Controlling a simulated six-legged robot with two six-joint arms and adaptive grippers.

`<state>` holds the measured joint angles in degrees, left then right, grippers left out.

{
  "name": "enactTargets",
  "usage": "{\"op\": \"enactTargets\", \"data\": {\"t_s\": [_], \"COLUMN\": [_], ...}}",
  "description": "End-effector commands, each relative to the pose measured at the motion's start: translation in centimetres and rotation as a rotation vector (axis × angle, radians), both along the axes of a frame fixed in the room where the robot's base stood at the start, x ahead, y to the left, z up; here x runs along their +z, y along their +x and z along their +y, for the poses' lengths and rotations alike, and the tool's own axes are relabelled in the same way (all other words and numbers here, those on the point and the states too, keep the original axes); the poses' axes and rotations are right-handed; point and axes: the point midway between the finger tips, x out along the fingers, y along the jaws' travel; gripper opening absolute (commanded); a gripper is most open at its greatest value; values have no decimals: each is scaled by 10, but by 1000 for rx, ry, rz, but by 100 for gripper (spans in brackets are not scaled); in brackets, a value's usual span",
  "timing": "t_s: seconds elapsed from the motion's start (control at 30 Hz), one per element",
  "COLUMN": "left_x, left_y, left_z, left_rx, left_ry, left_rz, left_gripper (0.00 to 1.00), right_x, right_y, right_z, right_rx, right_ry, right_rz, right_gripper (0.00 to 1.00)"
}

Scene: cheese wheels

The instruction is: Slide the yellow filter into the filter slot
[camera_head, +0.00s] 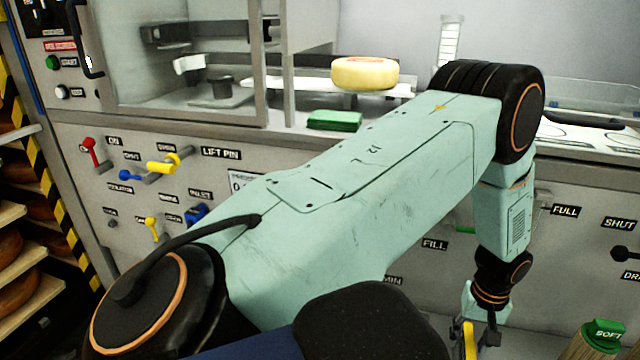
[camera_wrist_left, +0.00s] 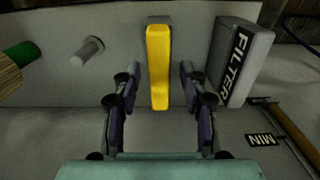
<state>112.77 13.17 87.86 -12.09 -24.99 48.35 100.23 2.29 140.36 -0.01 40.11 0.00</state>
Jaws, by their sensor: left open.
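The yellow filter (camera_wrist_left: 158,65) is a long upright bar in the middle of the left wrist view, set against a grey surface with a grey piece at its top end. My left gripper (camera_wrist_left: 158,88) is open, one finger on each side of the filter, with visible gaps. In the head view the left gripper (camera_head: 481,336) is low at the right, beside a yellow piece (camera_head: 469,341). A grey block labelled FILTER (camera_wrist_left: 240,62) stands right of the filter. I cannot make out the slot opening. My right gripper does not show.
A grey peg (camera_wrist_left: 87,51) and a green-ended cylinder (camera_wrist_left: 20,55) are left of the filter. A rod (camera_wrist_left: 295,135) lies beyond the MIN label (camera_wrist_left: 262,140).

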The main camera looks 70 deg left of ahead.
Motion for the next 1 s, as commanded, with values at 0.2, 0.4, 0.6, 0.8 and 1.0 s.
{"op": "enactTargets", "data": {"t_s": [0.2, 0.4, 0.6, 0.8, 1.0], "left_x": [-8, -7, -7, -7, -7], "left_y": [1, 1, 1, 1, 1], "left_z": [0, 0, 0, 0, 0], "left_rx": [0, 0, 0, 0, 0], "left_ry": [0, 0, 0, 1, 0], "left_rz": [-3, -3, -3, -2, -3], "left_gripper": [43, 43, 43, 43, 43], "right_x": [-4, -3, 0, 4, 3], "right_y": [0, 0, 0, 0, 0], "right_z": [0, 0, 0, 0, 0], "right_rx": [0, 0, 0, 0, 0], "right_ry": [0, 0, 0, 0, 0], "right_rz": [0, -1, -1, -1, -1], "right_gripper": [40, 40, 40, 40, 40]}}
